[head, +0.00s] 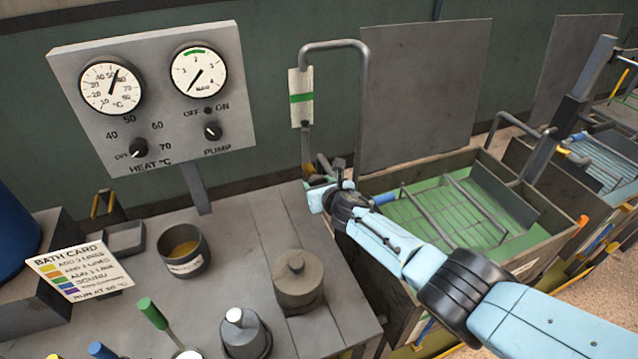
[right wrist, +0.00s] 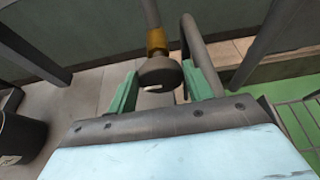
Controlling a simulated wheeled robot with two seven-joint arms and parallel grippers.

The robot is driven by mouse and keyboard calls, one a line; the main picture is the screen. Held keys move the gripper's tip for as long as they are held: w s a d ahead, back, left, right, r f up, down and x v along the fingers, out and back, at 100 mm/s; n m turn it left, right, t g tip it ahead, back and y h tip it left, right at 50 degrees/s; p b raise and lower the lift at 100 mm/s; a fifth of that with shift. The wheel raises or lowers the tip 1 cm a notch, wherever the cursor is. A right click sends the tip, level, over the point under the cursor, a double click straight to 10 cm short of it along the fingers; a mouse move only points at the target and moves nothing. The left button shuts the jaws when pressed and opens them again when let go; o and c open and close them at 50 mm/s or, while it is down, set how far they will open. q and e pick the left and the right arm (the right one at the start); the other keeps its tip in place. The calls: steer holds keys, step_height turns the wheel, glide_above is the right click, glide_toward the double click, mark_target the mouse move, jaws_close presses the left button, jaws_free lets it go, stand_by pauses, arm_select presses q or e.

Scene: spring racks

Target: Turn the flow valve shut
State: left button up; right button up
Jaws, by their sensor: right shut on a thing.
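The flow valve shows in the right wrist view as a dark round knob (right wrist: 158,74) with a pale mark, below a brass collar (right wrist: 157,40) on a grey pipe. My right gripper (right wrist: 160,70) has one green finger on each side of the knob and is shut on it. In the head view the right gripper (head: 318,188) is beside the tank's near left corner, below the sight tube with a green band (head: 302,98). It hides most of the valve there. The right-hand dial (head: 199,72) has its needle pointing lower left, away from its green arc. My left gripper is out of view.
A bent grey pipe (head: 365,110) rises behind the gripper. The green-floored tank (head: 550,215) lies to the right. A lidded pot (head: 297,282), a bowl (head: 184,249) and a bath card (head: 78,272) are on the bench. A panel (head: 150,90) has HEAT and PUMP knobs.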

stand_by(0.3)
steer(key=o, duration=0.9)
steer(key=shift+o, duration=0.2)
steer(key=shift+d, duration=0.2)
